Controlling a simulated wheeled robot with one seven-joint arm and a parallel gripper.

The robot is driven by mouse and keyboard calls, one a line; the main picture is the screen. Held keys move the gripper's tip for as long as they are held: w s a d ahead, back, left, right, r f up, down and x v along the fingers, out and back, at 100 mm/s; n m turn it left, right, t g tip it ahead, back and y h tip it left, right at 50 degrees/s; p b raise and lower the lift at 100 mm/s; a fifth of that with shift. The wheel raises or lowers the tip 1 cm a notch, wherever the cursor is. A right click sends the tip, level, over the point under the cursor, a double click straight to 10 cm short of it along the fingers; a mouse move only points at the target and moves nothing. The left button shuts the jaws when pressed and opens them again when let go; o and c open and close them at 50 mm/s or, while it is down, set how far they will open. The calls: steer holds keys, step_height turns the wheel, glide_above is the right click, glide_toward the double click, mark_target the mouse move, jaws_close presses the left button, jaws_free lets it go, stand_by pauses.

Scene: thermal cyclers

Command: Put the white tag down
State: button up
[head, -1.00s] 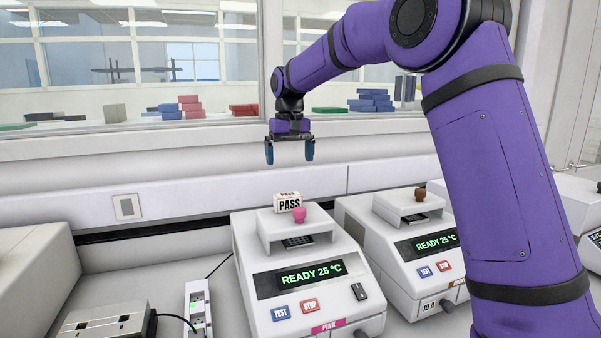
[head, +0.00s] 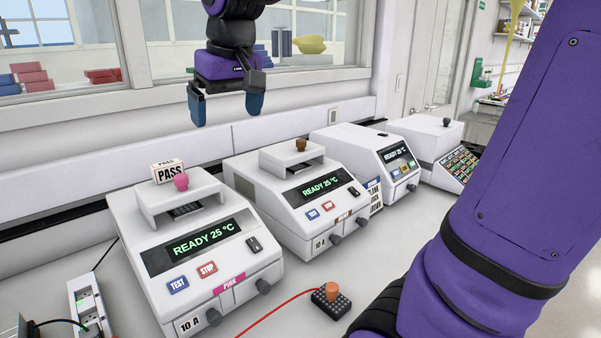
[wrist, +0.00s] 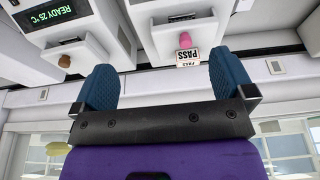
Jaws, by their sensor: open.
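The white tag (head: 168,171), printed "PASS", stands on top of the thermal cycler with the pink knob (head: 181,182) and the pink label. It sits just behind that knob. In the wrist view the tag (wrist: 187,57) shows upside down beside the pink knob, near one finger but beyond it. My gripper (head: 227,107) is open and empty, raised above and to the right of the tag, over the back of the cyclers. Its two blue fingers are apart with nothing between them.
The pink-labelled cycler (head: 150,222) and a brown-knobbed cycler (head: 262,183) both read READY 25 °C. Further cyclers (head: 345,146) stand to the right. A small black block with an orange knob (head: 332,290) lies on the bench on a red cord. A power strip (head: 88,305) is at left.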

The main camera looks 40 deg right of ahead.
steer(key=s+d+f+t, duration=0.1)
steer(key=s+f, duration=0.2)
steer(key=s, duration=0.5)
steer(key=s+d+f+t, duration=0.1)
steer(key=s+f, duration=0.3)
steer(key=s, duration=0.4)
steer(key=shift+s+f, duration=0.15)
steer(key=shift+f, duration=0.05)
